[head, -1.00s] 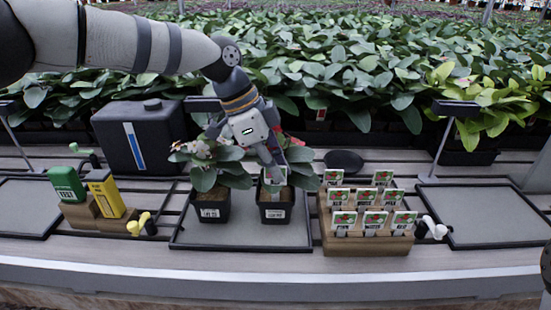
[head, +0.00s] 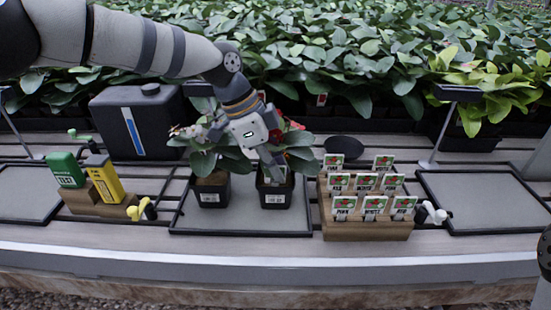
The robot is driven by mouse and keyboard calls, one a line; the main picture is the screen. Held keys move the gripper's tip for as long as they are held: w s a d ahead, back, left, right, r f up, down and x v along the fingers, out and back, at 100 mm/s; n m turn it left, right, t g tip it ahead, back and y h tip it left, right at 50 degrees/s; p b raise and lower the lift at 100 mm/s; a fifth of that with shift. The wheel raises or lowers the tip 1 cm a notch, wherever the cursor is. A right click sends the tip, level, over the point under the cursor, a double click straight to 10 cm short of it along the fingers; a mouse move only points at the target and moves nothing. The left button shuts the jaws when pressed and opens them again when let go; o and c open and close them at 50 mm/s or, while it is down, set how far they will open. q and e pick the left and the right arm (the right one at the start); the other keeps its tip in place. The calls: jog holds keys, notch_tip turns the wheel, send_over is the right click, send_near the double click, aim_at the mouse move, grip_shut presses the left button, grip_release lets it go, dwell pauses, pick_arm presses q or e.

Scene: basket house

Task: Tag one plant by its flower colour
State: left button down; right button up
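Two potted plants stand side by side on the middle tray (head: 240,222). The right plant's black pot (head: 274,193) also has a label, and red blooms (head: 294,126) show behind my gripper. My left gripper (head: 273,170) points down into the right plant, its fingertips just above the pot's soil. A small whitish tag shows at the fingertips, partly hidden; I cannot tell whether they grip it. A wooden tag rack (head: 366,230) holds several tags with red-and-green pictures and colour words.
A black tank (head: 140,120) stands behind left. Green and yellow devices (head: 66,170) sit on a wooden block. A round black dish (head: 343,147) lies behind the rack. Trays at far left and right (head: 480,200) are empty.

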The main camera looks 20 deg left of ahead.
pick_arm(q)
jog(key=shift+f, duration=0.3)
jog(key=c, duration=1.7)
grip_release()
jog(key=v, duration=1.2)
